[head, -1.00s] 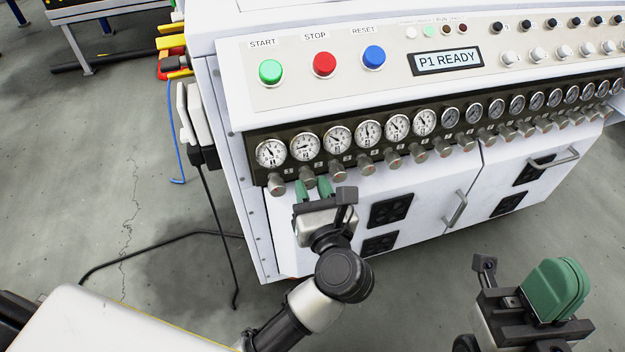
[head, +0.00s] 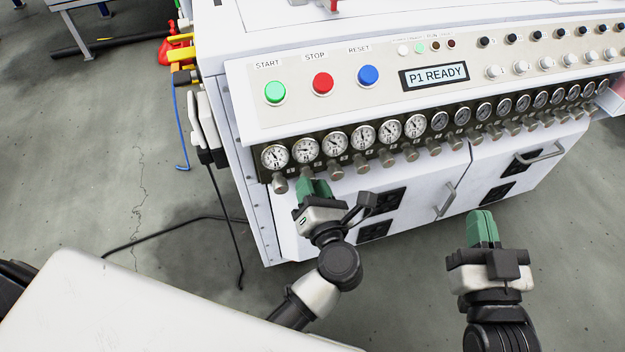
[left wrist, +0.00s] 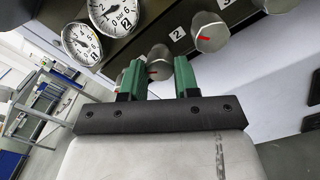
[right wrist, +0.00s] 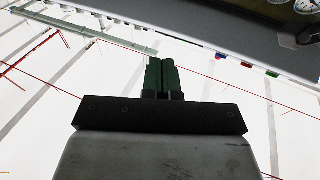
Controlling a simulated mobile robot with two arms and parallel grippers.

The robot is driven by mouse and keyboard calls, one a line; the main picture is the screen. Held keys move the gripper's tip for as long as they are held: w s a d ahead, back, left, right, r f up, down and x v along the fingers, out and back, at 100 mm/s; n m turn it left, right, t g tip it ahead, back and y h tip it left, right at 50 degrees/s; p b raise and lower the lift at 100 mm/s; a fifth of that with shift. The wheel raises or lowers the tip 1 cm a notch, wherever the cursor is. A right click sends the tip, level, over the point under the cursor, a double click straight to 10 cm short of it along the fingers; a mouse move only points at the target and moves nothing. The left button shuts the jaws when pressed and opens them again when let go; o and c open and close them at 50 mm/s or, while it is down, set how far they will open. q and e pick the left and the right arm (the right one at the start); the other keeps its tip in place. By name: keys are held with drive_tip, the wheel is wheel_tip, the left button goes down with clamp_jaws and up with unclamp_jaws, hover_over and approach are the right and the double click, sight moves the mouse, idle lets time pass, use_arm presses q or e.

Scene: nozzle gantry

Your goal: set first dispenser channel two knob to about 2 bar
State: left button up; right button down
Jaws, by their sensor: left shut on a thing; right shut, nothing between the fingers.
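A row of round white gauges has silver knobs below it on the machine's front. My left gripper (head: 315,188) is shut on the second knob from the left, which also shows between its green fingers in the left wrist view (left wrist: 158,66) with a red mark. A label "2" sits just right of this knob there. The second gauge (head: 306,150) is above it; I cannot read its needle exactly. The first knob (head: 279,185) is just left of the fingers. My right gripper (head: 482,228) is shut and empty, well away from the panel, and also shows in the right wrist view (right wrist: 161,76).
The third knob (head: 335,172) is close to the right of my left gripper. Green, red and blue buttons (head: 322,83) and a display reading "P1 READY" (head: 434,76) are above. Black sockets (head: 382,202) and a door handle (head: 446,200) are below.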

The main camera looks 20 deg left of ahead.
use_arm(q)
drive_tip(key=shift+f+m+p, duration=0.1)
drive_tip(key=shift+m+p, duration=1.3)
drive_tip(key=shift+p, duration=0.25)
use_arm(e)
drive_tip(key=s+d+f+g+h, duration=0.3)
drive_tip(key=s+f+g, duration=0.2)
drive_tip(key=f+g, duration=0.5)
drive_tip(key=shift+s+d+m, duration=0.15)
drive_tip(key=shift+s+m, duration=0.1)
drive_tip(key=shift+m, duration=0.05)
drive_tip(key=shift+f, duration=0.1)
use_arm(q)
drive_tip(key=o, duration=0.9)
